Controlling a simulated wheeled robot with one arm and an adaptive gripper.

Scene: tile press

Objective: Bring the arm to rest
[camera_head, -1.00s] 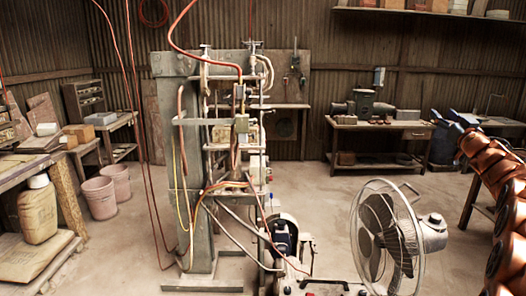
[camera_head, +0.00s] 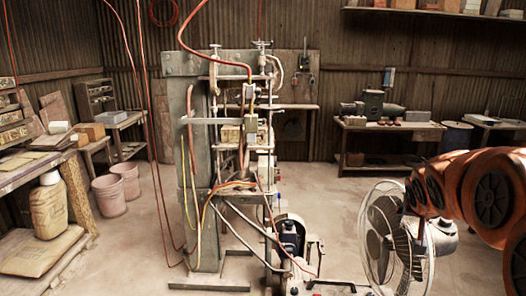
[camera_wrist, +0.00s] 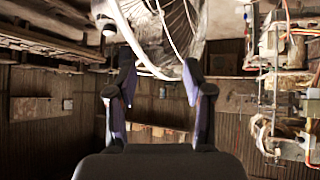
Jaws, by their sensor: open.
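My arm (camera_head: 455,185), in orange-brown segments, reaches in from the right edge of the head view and bends down in front of the fan. In the wrist view my gripper (camera_wrist: 159,72) has its two dark bluish fingers spread wide apart, with nothing between them. In the head view the gripper cannot be made out clearly. The wrist picture is upside down, with the floor at the top. The white-caged fan (camera_head: 378,235) stands behind the arm's end; its cage also shows beyond the fingertips in the wrist view (camera_wrist: 165,25).
The tall grey press (camera_head: 203,170) with hoses and cables stands at centre left. A motor (camera_head: 290,238) sits low beside it. A bench (camera_head: 385,128) with a machine stands at the back. Buckets (camera_head: 108,196) and a jug (camera_head: 48,207) are at left. Open floor lies between press and back bench.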

